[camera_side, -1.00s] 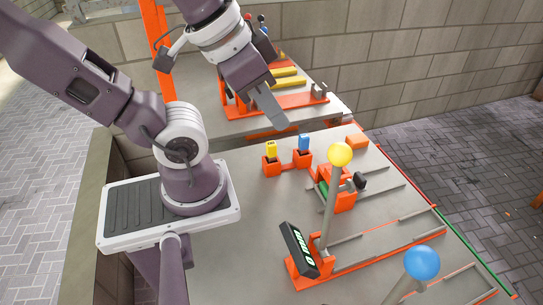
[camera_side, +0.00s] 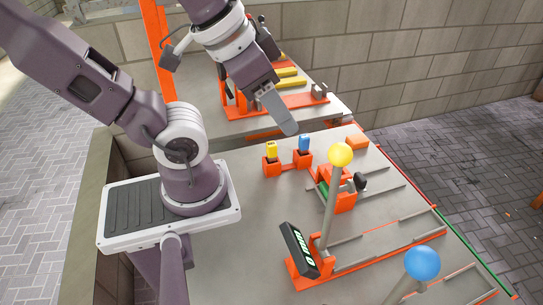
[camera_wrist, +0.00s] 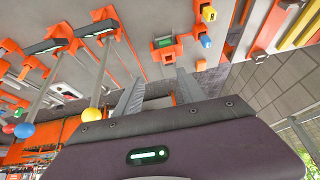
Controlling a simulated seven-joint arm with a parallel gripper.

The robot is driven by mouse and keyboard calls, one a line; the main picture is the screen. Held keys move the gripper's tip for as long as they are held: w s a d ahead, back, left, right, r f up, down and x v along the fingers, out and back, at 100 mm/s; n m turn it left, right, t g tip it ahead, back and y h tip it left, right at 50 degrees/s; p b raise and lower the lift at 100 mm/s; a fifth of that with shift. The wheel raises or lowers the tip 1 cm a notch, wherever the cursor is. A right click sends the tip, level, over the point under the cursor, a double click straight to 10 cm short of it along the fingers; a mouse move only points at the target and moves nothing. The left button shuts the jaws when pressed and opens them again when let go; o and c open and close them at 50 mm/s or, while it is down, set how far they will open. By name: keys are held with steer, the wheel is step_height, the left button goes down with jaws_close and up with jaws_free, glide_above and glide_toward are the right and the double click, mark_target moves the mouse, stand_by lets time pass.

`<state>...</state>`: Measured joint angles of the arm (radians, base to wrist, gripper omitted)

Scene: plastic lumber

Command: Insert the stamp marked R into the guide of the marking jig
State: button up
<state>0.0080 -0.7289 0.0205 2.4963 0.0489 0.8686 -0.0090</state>
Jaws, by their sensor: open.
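A yellow stamp (camera_side: 271,148) and a blue stamp (camera_side: 304,143) stand upright in two small orange holders. Their letters are too small to read, so I cannot tell which is marked R. Both also show in the wrist view, yellow (camera_wrist: 209,14) above blue (camera_wrist: 205,41). An orange block with a green part, seemingly the marking jig (camera_side: 345,200), stands to their right; it shows in the wrist view (camera_wrist: 167,53). My gripper (camera_side: 289,129) is above and behind the stamps, apart from them. In the wrist view its two fingers (camera_wrist: 158,92) are spread and empty.
A tall lever with a yellow ball (camera_side: 341,154) rises in front of the jig. A blue-balled lever (camera_side: 422,262) and a dark display (camera_side: 300,250) are nearer the camera. An orange block (camera_side: 357,141) lies behind. The table left of the stamps is clear.

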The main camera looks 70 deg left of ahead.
steer(key=w+a+f+m+t+y, duration=0.35)
steer(key=w+a+m, duration=0.45)
steer(key=w+a, duration=0.8)
steer(key=m+g+h, duration=0.4)
steer(key=m+g, duration=0.5)
steer(key=m, duration=0.1)
glide_above(272, 144)
steer(key=f, duration=1.1)
steer(key=shift+w+a+f, duration=0.15)
steer(key=shift+a+f, duration=0.1)
steer(key=shift+a, duration=0.15)
steer(key=f, duration=0.6)
steer(key=shift+s+d+f, duration=0.2)
steer(key=shift+d+f, duration=0.05)
steer(key=shift+d, duration=0.05)
jaws_close()
